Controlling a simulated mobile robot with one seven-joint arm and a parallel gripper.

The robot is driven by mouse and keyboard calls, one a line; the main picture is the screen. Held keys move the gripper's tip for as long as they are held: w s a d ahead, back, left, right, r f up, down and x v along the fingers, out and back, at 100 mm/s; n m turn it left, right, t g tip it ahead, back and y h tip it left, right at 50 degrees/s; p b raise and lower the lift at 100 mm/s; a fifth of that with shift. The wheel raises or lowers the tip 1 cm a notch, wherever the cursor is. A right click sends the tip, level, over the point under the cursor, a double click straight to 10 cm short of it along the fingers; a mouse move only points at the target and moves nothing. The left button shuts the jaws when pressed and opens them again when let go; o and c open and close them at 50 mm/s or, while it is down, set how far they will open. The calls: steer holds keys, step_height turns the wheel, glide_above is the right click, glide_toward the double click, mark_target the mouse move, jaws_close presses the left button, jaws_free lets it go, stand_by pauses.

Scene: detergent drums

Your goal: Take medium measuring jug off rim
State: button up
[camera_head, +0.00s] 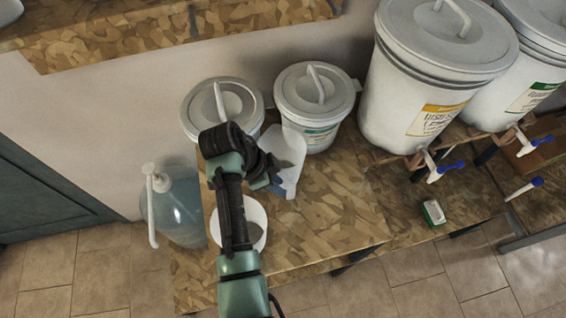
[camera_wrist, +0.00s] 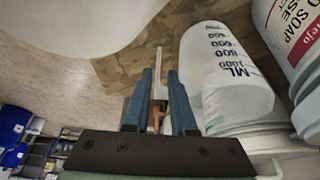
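The measuring jug (camera_head: 287,150) is whitish and translucent, tall, and stands out in front of the two lidded drums at the back of the table. In the wrist view the jug (camera_wrist: 225,75) fills the right side, with an ML scale up to 1000. My gripper (camera_head: 268,182) is at the jug's left front side. In the wrist view my gripper (camera_wrist: 160,75) has its two blue fingers apart, with a thin pale upright strip between them. The strip looks like the jug's handle, with small gaps beside it. The jug's hold on any rim is hidden.
A lidded drum (camera_head: 222,103) stands behind my arm, and another (camera_head: 314,98) stands to its right. An open white pail (camera_head: 254,212) is partly behind my arm. A blue pump bottle (camera_head: 178,210) stands at the left. Large drums (camera_head: 425,80) stand at the right. The table's middle (camera_head: 340,205) is clear.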

mark_target(288, 199)
steer(key=shift+d+p+x, duration=0.15)
steer(key=shift+p+x, duration=0.1)
steer(key=shift+x, duration=1.3)
steer(key=shift+d+p+x, duration=0.15)
steer(key=shift+p+x, duration=0.1)
steer(key=shift+x, duration=1.35)
steer(key=shift+r, duration=0.1)
jaws_close()
